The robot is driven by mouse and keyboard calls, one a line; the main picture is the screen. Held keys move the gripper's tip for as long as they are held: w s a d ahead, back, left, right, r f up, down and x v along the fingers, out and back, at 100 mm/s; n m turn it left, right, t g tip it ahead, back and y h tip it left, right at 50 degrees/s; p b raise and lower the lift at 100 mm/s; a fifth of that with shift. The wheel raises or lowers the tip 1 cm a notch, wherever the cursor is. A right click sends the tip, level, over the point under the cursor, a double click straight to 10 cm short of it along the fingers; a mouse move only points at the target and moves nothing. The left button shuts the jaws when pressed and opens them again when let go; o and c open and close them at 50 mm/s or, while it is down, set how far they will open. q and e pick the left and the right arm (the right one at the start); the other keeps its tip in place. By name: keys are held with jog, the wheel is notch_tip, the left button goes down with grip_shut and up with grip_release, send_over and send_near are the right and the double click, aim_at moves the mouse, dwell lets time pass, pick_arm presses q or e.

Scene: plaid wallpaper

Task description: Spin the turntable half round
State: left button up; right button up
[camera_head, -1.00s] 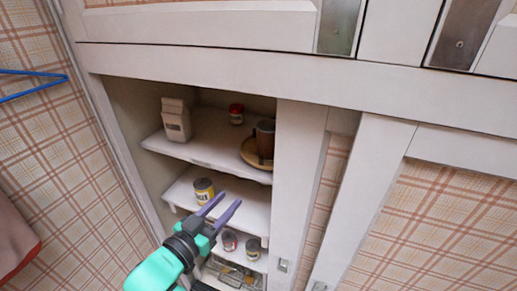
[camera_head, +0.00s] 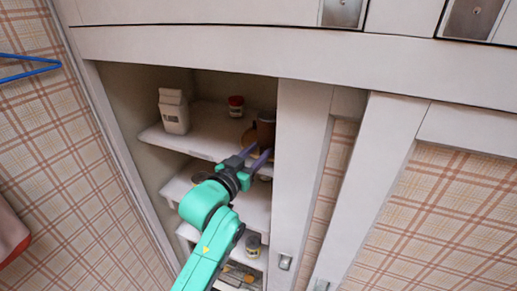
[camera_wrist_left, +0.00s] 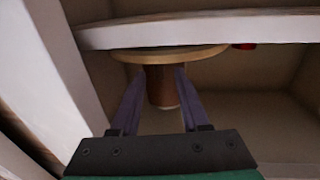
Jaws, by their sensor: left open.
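The turntable (camera_head: 247,137) is a round tan disc on the upper shelf, near the right side of the cabinet opening. A brown pot or mug (camera_head: 266,132) stands on it. In the wrist view, which looks upside down, the turntable (camera_wrist_left: 170,54) shows with the brown pot (camera_wrist_left: 161,88) beneath it. My left gripper (camera_head: 260,152) is open and empty, with its purple fingers pointing at the pot and disc. In the wrist view its fingers (camera_wrist_left: 160,78) flank the pot. I cannot tell whether they touch anything. My right gripper is not in view.
A white carton (camera_head: 174,111) and a small red-lidded jar (camera_head: 236,106) stand on the upper shelf (camera_head: 205,146). The cabinet's right upright (camera_head: 297,170) is close beside my gripper. Lower shelves hold cans, including one (camera_head: 253,245) below my arm.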

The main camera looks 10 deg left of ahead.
pick_arm(q)
jog(key=shift+w+d, duration=0.1)
jog(key=shift+w, duration=0.05)
grip_shut()
jog(key=shift+f, duration=0.1)
dwell(1.3)
